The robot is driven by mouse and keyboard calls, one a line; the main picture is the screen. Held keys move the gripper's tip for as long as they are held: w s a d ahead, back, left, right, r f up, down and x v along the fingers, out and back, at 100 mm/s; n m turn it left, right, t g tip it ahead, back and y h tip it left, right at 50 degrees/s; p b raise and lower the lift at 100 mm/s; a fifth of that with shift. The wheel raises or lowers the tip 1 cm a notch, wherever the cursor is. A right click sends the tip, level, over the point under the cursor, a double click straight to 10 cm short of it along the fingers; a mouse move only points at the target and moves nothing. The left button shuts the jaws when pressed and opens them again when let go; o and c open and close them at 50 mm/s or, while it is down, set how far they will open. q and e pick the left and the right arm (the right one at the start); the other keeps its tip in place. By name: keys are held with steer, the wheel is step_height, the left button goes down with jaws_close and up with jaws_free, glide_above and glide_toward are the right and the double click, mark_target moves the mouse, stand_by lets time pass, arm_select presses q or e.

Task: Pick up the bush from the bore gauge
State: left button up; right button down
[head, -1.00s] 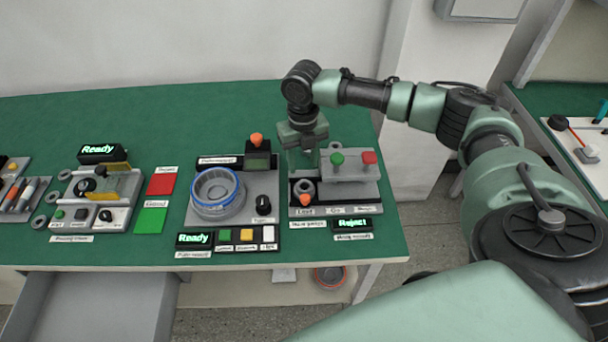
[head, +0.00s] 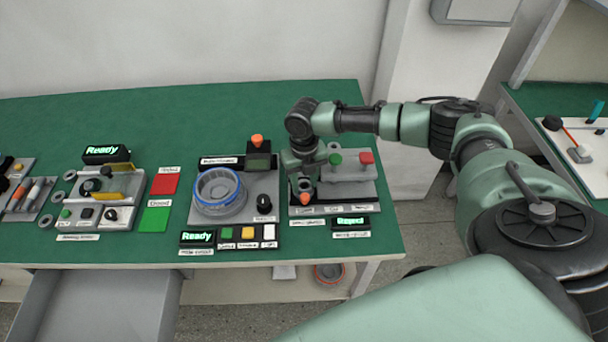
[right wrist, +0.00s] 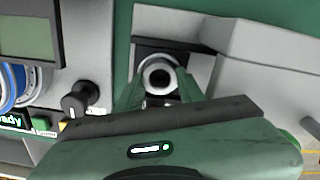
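The bush (right wrist: 158,76) is a small grey ring with a dark hole, sitting at the bore gauge (head: 355,197). In the head view my right gripper, pointing down, hides the bush. In the right wrist view the bush lies between the two fingertips of my right gripper (right wrist: 159,93), one on each side. The fingers look open around it; firm contact is not visible. An orange tip (head: 305,198) on the gauge shows just in front of the gripper. My left gripper is not in view.
The gauge's raised block with a green knob (head: 335,160) and a red knob (head: 367,158) is close on the right. A station with a blue-rimmed stator (head: 219,190) and a black knob (head: 264,202) stands to the left. Bare green table lies behind.

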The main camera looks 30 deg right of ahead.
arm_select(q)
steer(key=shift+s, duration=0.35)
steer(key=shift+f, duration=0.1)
arm_select(e)
steer(key=shift+r, duration=0.15)
